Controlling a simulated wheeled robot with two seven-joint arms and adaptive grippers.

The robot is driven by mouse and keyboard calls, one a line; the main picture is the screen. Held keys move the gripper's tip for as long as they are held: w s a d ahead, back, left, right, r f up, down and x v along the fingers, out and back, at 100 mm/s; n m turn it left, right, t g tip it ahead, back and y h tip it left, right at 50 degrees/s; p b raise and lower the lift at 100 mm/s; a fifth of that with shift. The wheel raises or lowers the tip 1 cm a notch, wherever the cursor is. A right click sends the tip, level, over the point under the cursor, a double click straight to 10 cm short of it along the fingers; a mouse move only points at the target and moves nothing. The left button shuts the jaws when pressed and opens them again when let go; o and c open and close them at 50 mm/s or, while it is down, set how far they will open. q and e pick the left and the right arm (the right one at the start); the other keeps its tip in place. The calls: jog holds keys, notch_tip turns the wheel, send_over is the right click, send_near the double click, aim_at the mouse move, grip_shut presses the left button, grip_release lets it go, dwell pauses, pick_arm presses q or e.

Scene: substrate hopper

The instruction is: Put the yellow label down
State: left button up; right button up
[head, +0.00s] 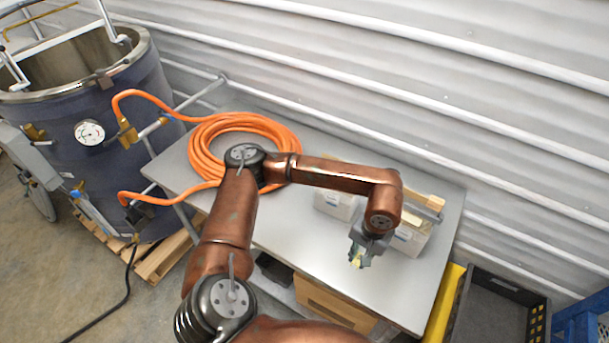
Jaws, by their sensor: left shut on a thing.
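My left gripper (358,260) is above the front right part of the grey table (290,225). It is shut on the yellow label (357,259), of which only a small yellow piece shows between the fingertips. I cannot tell whether the label touches the table top. My right gripper is not in view.
Pale boxes (409,240) stand on the table behind my gripper, partly hidden by my arm. An orange hose coil (205,150) lies at the table's back left. A dark hopper (110,120) stands at the left. A dark crate (492,310) is at the lower right. The table's front right is clear.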

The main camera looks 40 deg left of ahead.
pick_arm(q)
jog(key=s+r+n+p, duration=0.15)
jog(key=s+n, duration=0.25)
jog(key=n, duration=0.5)
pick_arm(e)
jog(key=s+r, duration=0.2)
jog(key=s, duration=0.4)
pick_arm(q)
jog(key=n+p, duration=0.6)
jog(key=n, duration=1.3)
send_over(343, 260)
jog(key=shift+h, duration=0.4)
jog(key=f, duration=0.7)
jog(key=shift+s+d+f, duration=0.25)
jog(key=shift+s, duration=0.15)
jog(key=shift+w+a+f, duration=0.3)
jog(key=shift+w+f, duration=0.1)
jog(key=shift+f, duration=0.3)
notch_tip(343, 260, down, 2)
jog(key=shift+f+p, duration=0.1)
jog(key=shift+p, duration=0.5)
jog(key=shift+f, duration=0.3)
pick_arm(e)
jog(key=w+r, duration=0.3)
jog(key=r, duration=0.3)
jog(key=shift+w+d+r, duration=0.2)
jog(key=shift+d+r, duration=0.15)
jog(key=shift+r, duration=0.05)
